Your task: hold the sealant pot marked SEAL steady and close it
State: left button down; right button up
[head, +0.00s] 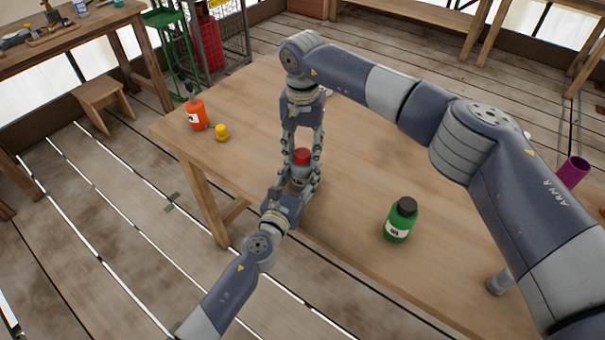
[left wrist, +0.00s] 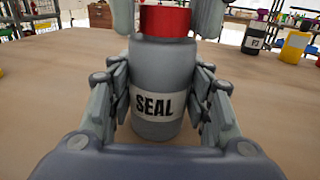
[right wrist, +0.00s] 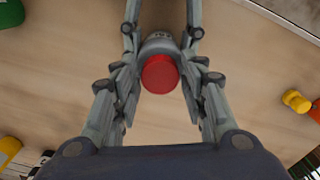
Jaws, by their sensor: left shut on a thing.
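The sealant pot (left wrist: 155,75) is a grey bottle with a white SEAL label, upright on the wooden table. Its red cap (right wrist: 160,74) sits on top; I cannot tell how tightly. The pot also shows in the head view (head: 299,174). My left gripper (head: 297,188) is shut on the pot's body from the near side, one finger on each side. My right gripper (head: 303,150) points down from above, its fingers on either side of the red cap. In the right wrist view these fingers look open, with a small gap to the cap.
An orange bottle (head: 196,115) and a small yellow pot (head: 221,133) stand at the table's left end. A green bottle with a dark cap (head: 401,220) stands to the right. A purple cylinder (head: 572,172) is at the far right. The table (head: 345,190) around the pot is clear.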

jog(key=c, duration=0.6)
jog(key=m, duration=1)
jog(key=shift+m, duration=0.4)
jog(key=m, duration=1)
jog(key=shift+m, duration=0.4)
jog(key=m, duration=1)
jog(key=shift+m, duration=0.4)
jog(key=m, duration=1)
jog(key=shift+f+m, duration=0.1)
jog(key=shift+m, duration=0.2)
jog(key=o, duration=1.2)
jog(key=shift+o, duration=0.2)
notch_tip(320, 180, up, 12)
